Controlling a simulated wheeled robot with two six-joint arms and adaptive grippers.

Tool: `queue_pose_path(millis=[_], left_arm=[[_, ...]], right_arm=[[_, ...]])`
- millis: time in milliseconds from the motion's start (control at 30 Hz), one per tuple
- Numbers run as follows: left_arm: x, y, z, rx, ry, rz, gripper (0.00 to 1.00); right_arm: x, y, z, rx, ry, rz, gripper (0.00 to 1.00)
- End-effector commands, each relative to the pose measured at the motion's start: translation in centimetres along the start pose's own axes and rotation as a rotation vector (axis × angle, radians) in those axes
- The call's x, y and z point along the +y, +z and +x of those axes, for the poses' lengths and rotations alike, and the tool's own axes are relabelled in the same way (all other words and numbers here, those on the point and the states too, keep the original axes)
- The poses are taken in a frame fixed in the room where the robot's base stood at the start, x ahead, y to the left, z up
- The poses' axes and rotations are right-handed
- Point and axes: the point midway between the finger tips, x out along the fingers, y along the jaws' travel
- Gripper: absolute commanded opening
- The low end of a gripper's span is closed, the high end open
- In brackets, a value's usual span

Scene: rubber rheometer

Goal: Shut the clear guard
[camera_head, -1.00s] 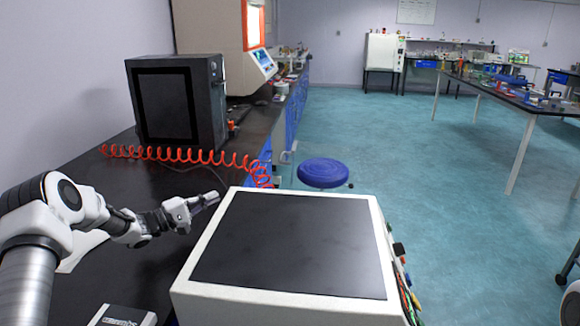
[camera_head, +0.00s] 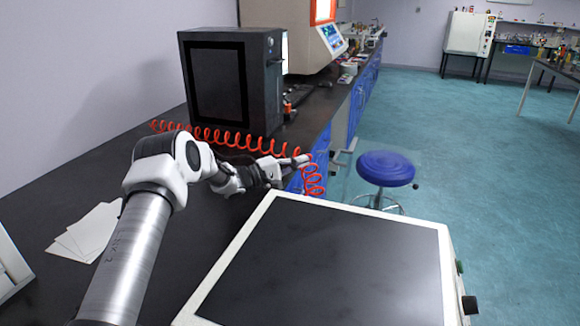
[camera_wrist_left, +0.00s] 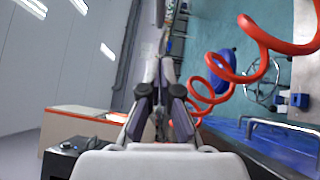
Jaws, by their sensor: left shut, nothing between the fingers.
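The tall beige machine (camera_head: 275,13) stands at the back of the bench, with an orange-framed opening (camera_head: 324,10) cut off by the top edge. I cannot make out a clear guard there or tell how it stands. A beige body with an orange edge (camera_wrist_left: 80,112) shows at lower left in the left wrist view. My left gripper (camera_head: 303,160) is shut and empty, well short of the beige machine, by the bench's right edge. Its closed fingers also show in the left wrist view (camera_wrist_left: 160,68). My right gripper is out of view.
A red coiled hose (camera_head: 225,140) runs across the bench close by my left gripper. A dark box-shaped unit (camera_head: 217,85) stands behind it. A dark-topped white unit (camera_head: 340,265) is in front. A blue stool (camera_head: 386,168) stands on the open floor at right.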

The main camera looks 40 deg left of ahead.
Motion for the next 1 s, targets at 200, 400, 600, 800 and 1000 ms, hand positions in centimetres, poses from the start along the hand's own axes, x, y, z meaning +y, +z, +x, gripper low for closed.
queue_pose_path(millis=[200, 400, 600, 800, 1000], left_arm=[[0.1, 0.9, 4.5, -0.003, 0.000, -0.001, 0.00], [0.1, 2.6, 6.1, -0.001, 0.000, -0.002, 0.00], [0.0, 2.9, 6.4, 0.000, 0.001, -0.001, 0.00], [0.0, 2.9, 6.4, 0.000, 0.000, 0.000, 0.00], [0.3, 3.4, 6.8, -0.001, -0.017, 0.017, 0.00]], right_arm=[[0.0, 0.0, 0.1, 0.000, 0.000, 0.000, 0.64], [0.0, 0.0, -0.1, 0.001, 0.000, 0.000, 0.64], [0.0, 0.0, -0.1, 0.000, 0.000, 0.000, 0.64], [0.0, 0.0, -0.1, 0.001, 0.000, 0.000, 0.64], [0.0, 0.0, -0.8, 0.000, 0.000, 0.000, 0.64]])
